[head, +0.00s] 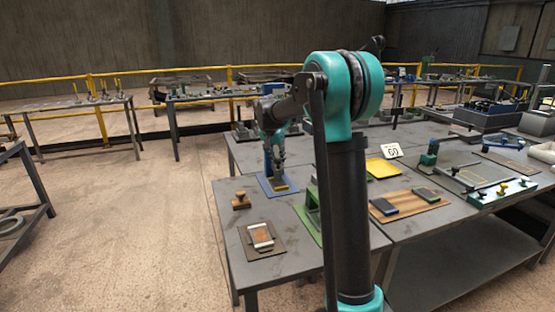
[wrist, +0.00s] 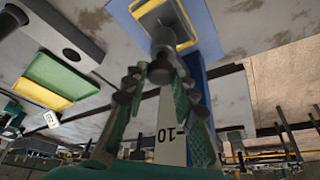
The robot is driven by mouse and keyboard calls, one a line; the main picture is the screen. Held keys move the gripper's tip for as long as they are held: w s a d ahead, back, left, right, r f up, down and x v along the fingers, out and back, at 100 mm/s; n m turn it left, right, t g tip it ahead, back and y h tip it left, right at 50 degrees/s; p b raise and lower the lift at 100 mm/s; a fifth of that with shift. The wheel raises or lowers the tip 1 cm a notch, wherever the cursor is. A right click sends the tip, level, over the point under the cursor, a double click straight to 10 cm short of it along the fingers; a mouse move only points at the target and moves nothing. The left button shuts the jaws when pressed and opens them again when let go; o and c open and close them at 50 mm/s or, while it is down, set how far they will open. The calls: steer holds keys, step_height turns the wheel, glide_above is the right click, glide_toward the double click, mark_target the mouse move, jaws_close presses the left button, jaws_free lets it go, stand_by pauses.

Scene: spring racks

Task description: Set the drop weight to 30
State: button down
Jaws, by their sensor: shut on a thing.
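The drop-weight stand has a blue base (head: 266,187) with a yellow-edged pad (head: 282,187) and a blue upright (head: 267,162). In the wrist view, which looks upside down, the blue upright (wrist: 194,75) and a pale scale strip (wrist: 171,140) marked 10 stand behind my fingers. My gripper (wrist: 157,75) is shut on the dark grey drop weight (wrist: 163,42), which is in line with the pad (wrist: 178,14). In the head view my gripper (head: 278,160) is at the upright, above the pad. The 30 mark and the weight's exact height reading cannot be made out.
A wooden stamp-like block (head: 240,200) and a brown board with a framed plate (head: 260,237) are on the near table. A yellow tray (head: 382,168), a white card marked 60 (head: 391,150) and a wooden board with dark blocks (head: 407,204) are to the right.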

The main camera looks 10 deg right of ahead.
step_height(320, 180, up, 30)
steer(key=shift+f, duration=0.15)
stand_by(0.4)
steer(key=c, duration=1.3)
jaws_free()
steer(key=shift+o, duration=0.2)
steer(key=v, duration=0.7)
steer(key=shift+r, duration=0.25)
steer(key=shift+s+a, duration=0.1)
steer(key=shift+s, duration=0.05)
